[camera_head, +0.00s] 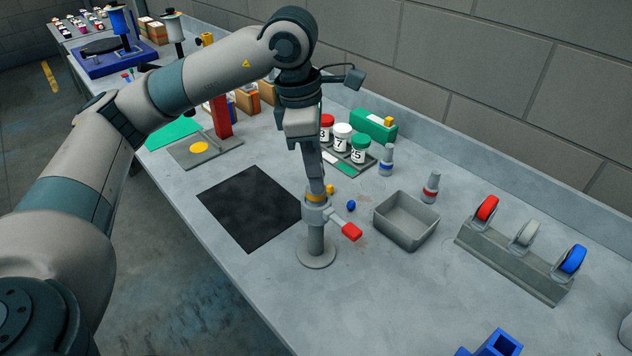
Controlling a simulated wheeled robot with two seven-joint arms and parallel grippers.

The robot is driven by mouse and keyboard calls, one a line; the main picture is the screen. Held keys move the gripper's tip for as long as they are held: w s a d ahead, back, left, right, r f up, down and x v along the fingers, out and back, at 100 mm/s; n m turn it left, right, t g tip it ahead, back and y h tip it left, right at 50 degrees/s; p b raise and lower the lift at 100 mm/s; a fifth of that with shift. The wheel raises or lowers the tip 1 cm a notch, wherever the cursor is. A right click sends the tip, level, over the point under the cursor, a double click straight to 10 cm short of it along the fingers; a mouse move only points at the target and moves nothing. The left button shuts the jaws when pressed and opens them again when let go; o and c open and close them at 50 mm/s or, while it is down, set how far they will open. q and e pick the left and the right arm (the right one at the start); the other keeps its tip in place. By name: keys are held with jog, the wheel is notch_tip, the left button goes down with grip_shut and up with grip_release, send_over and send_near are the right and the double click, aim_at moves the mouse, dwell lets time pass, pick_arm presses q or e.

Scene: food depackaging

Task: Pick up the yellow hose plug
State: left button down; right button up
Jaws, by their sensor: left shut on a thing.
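My left gripper (316,190) points straight down at the top of a grey post (316,240) with a round base and a red handle. It is shut on a yellow piece, which I take for the yellow hose plug (316,198), right above the post's head. I cannot tell whether the plug touches the post or is seated in it. The fingers hide part of it. Another small yellow bit (330,188) shows just behind, to the right. My right gripper is not in view.
A small blue piece (351,205) lies right of the post, beside an empty grey bin (386,235). Two small bottles (387,158) (431,187) stand behind. A grey rack (515,262) with coloured discs is at right. A black mat (249,208) lies left. The front table is mostly clear.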

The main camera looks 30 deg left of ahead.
pick_arm(q)
jog(key=shift+s+d+r+b, duration=0.2)
jog(key=shift+r+b, duration=0.15)
jog(key=shift+r, duration=0.2)
jog(key=shift+s+d+r+b, duration=0.1)
jog(key=shift+d+r+b, duration=0.1)
jog(key=shift+r+b, duration=0.25)
jog(key=s+d+r+b, duration=0.3)
jog(key=s+d+r, duration=0.4)
jog(key=s, duration=0.1)
jog(key=shift+b, duration=0.3)
